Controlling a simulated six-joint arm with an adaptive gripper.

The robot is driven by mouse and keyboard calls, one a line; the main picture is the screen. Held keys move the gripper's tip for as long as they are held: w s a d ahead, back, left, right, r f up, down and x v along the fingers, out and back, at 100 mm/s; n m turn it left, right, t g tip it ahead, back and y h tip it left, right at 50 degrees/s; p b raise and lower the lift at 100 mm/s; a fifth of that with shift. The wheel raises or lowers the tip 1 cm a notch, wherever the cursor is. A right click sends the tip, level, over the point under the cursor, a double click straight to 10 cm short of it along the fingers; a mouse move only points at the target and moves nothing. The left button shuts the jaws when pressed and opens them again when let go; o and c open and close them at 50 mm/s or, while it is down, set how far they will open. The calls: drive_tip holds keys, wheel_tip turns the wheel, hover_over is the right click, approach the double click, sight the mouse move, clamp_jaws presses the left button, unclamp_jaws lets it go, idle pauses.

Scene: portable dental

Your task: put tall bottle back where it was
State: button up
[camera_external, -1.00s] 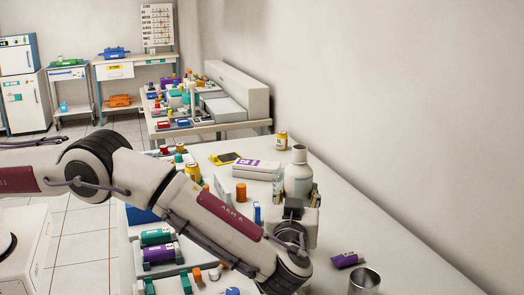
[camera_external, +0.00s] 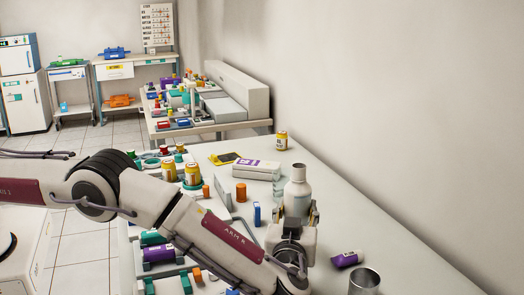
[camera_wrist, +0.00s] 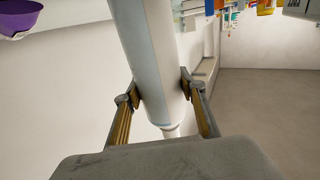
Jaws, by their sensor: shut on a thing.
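A clear glass (camera_external: 278,186) stands just left of the bottle. The table (camera_external: 350,215) is clear along the wall.

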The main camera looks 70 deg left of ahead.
sight(296, 215)
drive_tip(key=shift+f, duration=0.2)
idle(0.3)
drive_tip(key=o, duration=1.3)
drive_tip(key=shift+c, duration=0.2)
drive_tip(key=shift+r, duration=0.15)
drive_tip(key=shift+v, duration=3.75)
